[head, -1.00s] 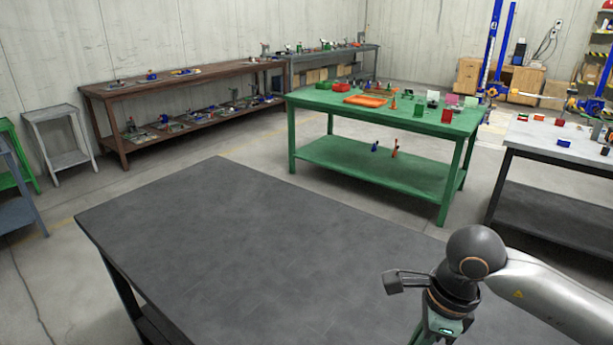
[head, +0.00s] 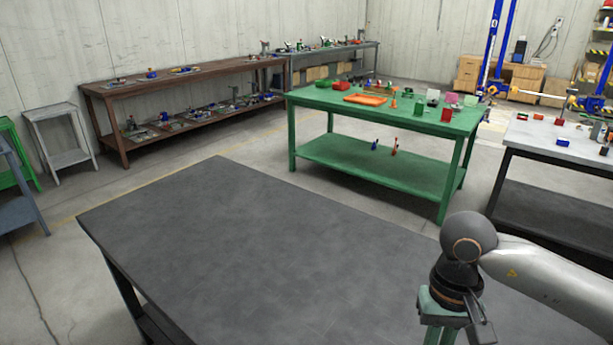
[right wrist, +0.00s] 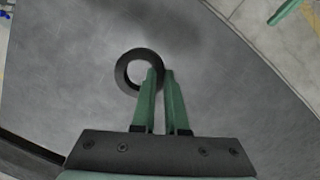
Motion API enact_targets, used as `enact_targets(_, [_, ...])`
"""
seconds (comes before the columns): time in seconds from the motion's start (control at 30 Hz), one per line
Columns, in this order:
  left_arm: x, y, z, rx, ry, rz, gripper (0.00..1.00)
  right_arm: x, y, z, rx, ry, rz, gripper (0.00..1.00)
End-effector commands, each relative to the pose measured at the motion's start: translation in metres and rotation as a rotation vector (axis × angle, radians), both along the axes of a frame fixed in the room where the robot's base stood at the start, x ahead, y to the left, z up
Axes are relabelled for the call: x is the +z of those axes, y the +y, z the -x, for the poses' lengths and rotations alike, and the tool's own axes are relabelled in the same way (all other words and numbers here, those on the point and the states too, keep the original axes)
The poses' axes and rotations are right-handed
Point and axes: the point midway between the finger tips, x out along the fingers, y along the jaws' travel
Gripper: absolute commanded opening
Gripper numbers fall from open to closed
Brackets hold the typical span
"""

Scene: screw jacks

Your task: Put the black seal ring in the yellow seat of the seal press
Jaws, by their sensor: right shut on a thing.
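The black seal ring (right wrist: 120,71) shows in the right wrist view above the dark grey tabletop. My right gripper (right wrist: 161,73) is shut on the ring's right side, with one green finger inside the hole and the other outside. In the head view my right wrist and the upper part of the gripper (head: 440,335) show at the lower right, over the near dark table. The fingertips and the ring are below that picture's edge. My left gripper is in neither view. I cannot make out the seal press or its yellow seat.
The near dark grey table (head: 240,240) is bare where it shows. Behind it, a green table (head: 340,107) holds several small coloured parts. A light-topped table (head: 545,145) stands at right. A brown bench (head: 190,85) and a small grey stand (head: 55,115) are at left.

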Motion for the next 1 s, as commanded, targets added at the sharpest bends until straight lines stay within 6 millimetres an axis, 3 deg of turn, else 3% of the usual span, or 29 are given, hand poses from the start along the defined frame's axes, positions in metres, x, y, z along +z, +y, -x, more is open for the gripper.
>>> enact_targets(0.23, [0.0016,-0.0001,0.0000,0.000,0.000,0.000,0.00,0.0026,-0.0020,0.0017,0.140,-0.003,0.001,0.00])
enact_targets(1.0, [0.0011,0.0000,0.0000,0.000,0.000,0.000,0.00,0.0019,-0.0017,0.0020,0.142,-0.001,0.000,0.00])
